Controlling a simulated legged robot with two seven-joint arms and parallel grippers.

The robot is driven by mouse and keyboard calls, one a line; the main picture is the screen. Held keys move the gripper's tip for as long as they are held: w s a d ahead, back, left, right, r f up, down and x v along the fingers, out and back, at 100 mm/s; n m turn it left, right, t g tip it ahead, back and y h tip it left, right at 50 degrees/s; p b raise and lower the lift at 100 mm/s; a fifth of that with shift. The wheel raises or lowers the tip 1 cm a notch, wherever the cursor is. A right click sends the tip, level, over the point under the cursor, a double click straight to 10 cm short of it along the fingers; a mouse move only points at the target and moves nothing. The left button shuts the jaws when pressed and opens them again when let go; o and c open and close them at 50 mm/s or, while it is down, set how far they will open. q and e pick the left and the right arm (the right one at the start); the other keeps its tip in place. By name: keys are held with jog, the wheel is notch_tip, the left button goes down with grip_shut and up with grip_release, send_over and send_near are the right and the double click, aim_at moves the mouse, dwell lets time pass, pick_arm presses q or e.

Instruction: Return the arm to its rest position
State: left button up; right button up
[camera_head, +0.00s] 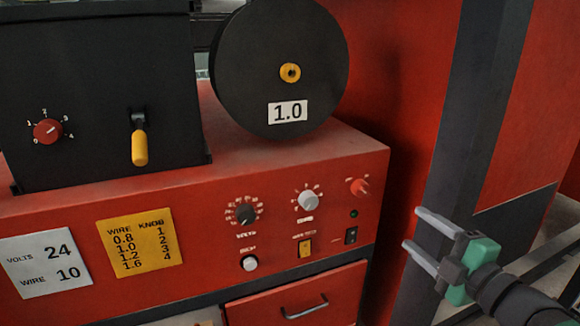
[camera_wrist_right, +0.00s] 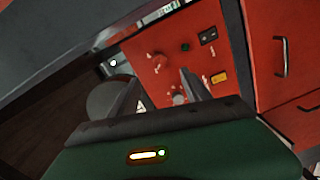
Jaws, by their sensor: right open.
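My right gripper (camera_head: 420,234) is at the right of the head view, open and empty, with its two grey fingers pointing left. It is apart from the red machine (camera_head: 330,158), to the right of its front panel. In the right wrist view, the gripper's fingers (camera_wrist_right: 160,88) point toward the panel (camera_wrist_right: 178,60), with nothing between them. My left gripper is in neither view.
The panel carries a black dial (camera_head: 246,215), a white knob (camera_head: 308,201) and a red knob (camera_head: 358,187). A black reel (camera_head: 240,70) marked 1.0 and a black box (camera_head: 80,90) with a yellow-handled lever (camera_head: 139,147) are on top. A dark post (camera_head: 470,110) stands behind the gripper.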

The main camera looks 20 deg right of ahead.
jog(key=w+f+m+g+h, duration=0.25)
jog(key=w+f+m, duration=0.25)
jog(key=f+m, duration=0.25)
jog(key=a+f+m+g+h, duration=0.1)
jog(key=a+f+m+g, duration=0.15)
jog(key=f, duration=0.45)
jog(key=a+f+m+g, duration=0.2)
jog(key=a+f+m, duration=0.1)
jog(key=f, duration=0.5)
jog(key=s+a+f+m+g+y, duration=0.2)
jog(key=s+a+f+g, duration=0.5)
jog(key=s+a+f, duration=0.5)
jog(key=shift+s+a+f+m+g, duration=0.2)
jog(key=shift+s+a+m+g, duration=0.25)
jog(key=shift+a, duration=0.3)
jog(key=shift+d+y, duration=0.15)
jog(key=shift+y, duration=0.1)
